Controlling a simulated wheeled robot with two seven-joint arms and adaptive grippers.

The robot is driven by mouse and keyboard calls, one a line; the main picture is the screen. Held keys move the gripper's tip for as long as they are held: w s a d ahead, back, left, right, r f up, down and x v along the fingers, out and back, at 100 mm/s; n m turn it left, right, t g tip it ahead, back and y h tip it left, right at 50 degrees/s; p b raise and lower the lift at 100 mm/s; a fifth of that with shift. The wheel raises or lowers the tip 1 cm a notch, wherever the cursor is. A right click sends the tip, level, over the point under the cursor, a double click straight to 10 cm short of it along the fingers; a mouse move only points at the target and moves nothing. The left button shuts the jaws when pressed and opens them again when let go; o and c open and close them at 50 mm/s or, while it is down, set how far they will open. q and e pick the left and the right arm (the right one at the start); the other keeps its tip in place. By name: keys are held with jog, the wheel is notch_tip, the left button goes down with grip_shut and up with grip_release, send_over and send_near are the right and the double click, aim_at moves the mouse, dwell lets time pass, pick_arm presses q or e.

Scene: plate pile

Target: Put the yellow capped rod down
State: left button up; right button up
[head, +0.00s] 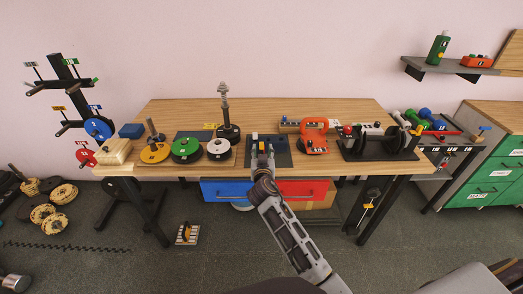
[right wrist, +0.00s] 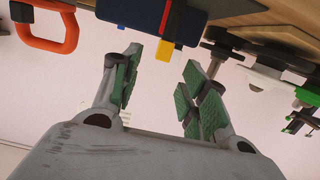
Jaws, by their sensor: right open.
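My right gripper (head: 262,160) reaches up from the lower middle to the front edge of the wooden table, in front of a dark mat (head: 281,157). In the right wrist view its two green-padded fingers (right wrist: 157,88) are spread apart with nothing between the pads. A small yellow piece, which looks like the end of the yellow capped rod (right wrist: 165,50), shows beyond the fingertips by a dark blue slab (right wrist: 128,12). Most of the rod is hidden or too small to tell, and I cannot tell what it rests on. My left gripper is not in view.
Weight plates (head: 186,149) lie on a board to the left, with a dark post stand (head: 228,130) behind. An orange-red kettlebell (head: 314,137) and a dumbbell rack (head: 377,145) stand to the right. Blue (head: 226,190) and red (head: 304,188) drawers hang under the tabletop.

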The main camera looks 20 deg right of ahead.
aim_at(261, 145)
jog(key=shift+w+d+f, duration=0.1)
jog(key=shift+w, duration=0.45)
jog(key=shift+w+d+f+p, duration=0.15)
jog(key=shift+w+p, duration=0.2)
jog(key=shift+w, duration=0.65)
jog(key=shift+w+d+f, duration=0.2)
jog(key=shift+w+d, duration=0.05)
jog(key=shift+w, duration=0.65)
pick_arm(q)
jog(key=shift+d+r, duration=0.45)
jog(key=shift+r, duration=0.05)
pick_arm(e)
jog(key=shift+f, duration=0.1)
jog(key=shift+c, duration=0.2)
